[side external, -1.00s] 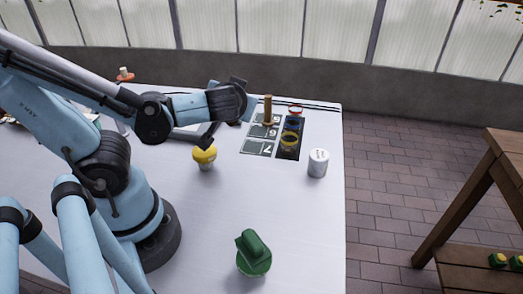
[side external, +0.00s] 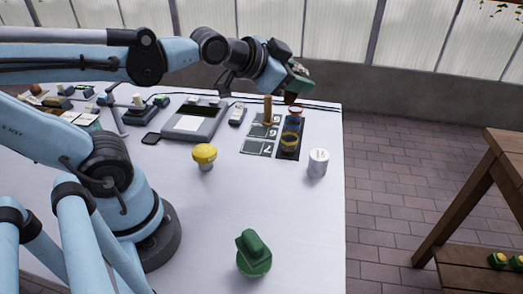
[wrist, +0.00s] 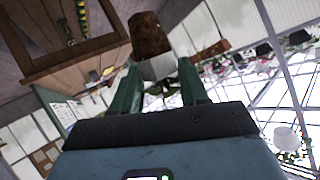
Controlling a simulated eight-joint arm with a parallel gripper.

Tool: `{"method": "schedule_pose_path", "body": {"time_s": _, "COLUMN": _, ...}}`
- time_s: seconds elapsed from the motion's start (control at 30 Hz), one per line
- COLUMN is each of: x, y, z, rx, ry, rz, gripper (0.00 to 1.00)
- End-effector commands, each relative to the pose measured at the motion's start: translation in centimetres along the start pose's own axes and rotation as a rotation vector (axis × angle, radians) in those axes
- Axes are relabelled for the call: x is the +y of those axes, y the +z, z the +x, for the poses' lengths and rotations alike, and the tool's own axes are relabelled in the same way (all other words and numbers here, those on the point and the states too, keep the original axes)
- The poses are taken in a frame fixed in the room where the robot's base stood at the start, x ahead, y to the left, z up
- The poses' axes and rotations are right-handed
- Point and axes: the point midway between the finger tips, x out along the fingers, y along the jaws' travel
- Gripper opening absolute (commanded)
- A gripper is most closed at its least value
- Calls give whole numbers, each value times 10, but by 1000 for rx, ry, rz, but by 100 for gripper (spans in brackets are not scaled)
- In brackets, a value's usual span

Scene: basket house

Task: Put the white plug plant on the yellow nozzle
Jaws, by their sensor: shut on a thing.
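My gripper (side external: 297,84) is raised above the far right of the table, tilted toward the right. In the wrist view its green fingers (wrist: 157,82) are shut on the white plug plant (wrist: 157,67), which shows a white band and a brown, soil-like plug (wrist: 150,35) sticking out past the fingertips. Dark leaf-like bits show between the fingers. On the table, a yellow ring-shaped piece (side external: 289,142) sits at the near part of a black strip (side external: 288,156), and a yellow round-topped piece (side external: 204,153) stands left of it. I cannot tell which is the nozzle. Both are apart from the plant.
Blue and red (side external: 295,109) rings share the strip. Numbered cards (side external: 258,148) and a brown peg (side external: 267,109) stand beside it. A white cylinder (side external: 318,163) is to the right, a green knobbed piece (side external: 253,254) in front. A grey device (side external: 195,121) lies behind left. The table's middle is clear.

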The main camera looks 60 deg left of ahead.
Motion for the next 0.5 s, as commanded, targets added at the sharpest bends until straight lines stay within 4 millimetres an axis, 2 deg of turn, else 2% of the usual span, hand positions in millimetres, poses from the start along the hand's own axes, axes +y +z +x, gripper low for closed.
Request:
{"method": "schedule_pose_path", "body": {"time_s": 0.17, "x": 2, "y": 6, "z": 1, "rx": -6, "ry": -12, "rz": -5, "gripper": 11}}
{"method": "schedule_pose_path", "body": {"time_s": 0.5, "x": -1, "y": 57, "z": 3, "rx": -73, "ry": -183, "rz": -98, "gripper": 11}}
